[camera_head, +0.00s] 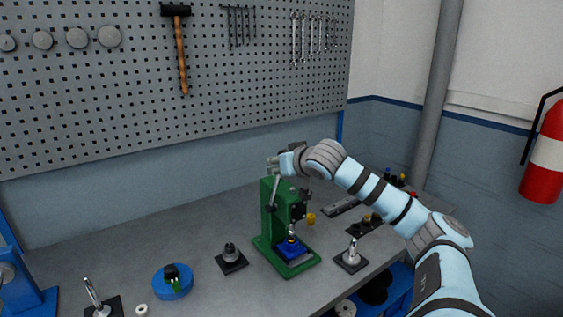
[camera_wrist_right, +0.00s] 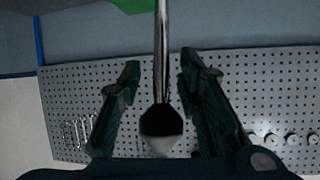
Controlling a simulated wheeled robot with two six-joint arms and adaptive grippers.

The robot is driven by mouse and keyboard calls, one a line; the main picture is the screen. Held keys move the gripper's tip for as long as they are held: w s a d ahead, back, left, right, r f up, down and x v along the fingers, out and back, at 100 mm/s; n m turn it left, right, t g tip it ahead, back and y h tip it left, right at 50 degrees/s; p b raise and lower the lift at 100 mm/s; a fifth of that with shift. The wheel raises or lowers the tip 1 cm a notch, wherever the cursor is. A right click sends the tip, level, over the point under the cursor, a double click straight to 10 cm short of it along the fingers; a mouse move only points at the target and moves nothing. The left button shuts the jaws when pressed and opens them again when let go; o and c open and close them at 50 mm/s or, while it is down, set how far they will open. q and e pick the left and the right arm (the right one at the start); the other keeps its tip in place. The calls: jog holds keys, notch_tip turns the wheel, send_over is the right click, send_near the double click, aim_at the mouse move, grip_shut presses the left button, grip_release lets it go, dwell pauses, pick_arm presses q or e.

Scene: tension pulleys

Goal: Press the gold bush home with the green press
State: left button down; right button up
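The green press (camera_head: 268,222) stands on the bench in the middle of the head view, with a blue block (camera_head: 291,249) under its ram. A small gold piece, seemingly the gold bush (camera_head: 291,240), shows on the block under the ram; how deep it sits is too small to tell. My right gripper (camera_head: 273,164) is at the top of the press lever (camera_head: 277,187). In the right wrist view, the lever's dark round knob (camera_wrist_right: 160,128) lies between its two fingers (camera_wrist_right: 158,70), with gaps on both sides, so it appears open. My left gripper is out of view.
A yellow part (camera_head: 311,219) stands behind the press. A dark post on a plate (camera_head: 231,260) and a blue round holder (camera_head: 172,283) are left; a silver post (camera_head: 352,255) is right. The pegboard (camera_head: 130,110) rises behind.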

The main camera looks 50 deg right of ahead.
notch_tip(320, 180, up, 10)
dwell(0.3)
dwell(0.4)
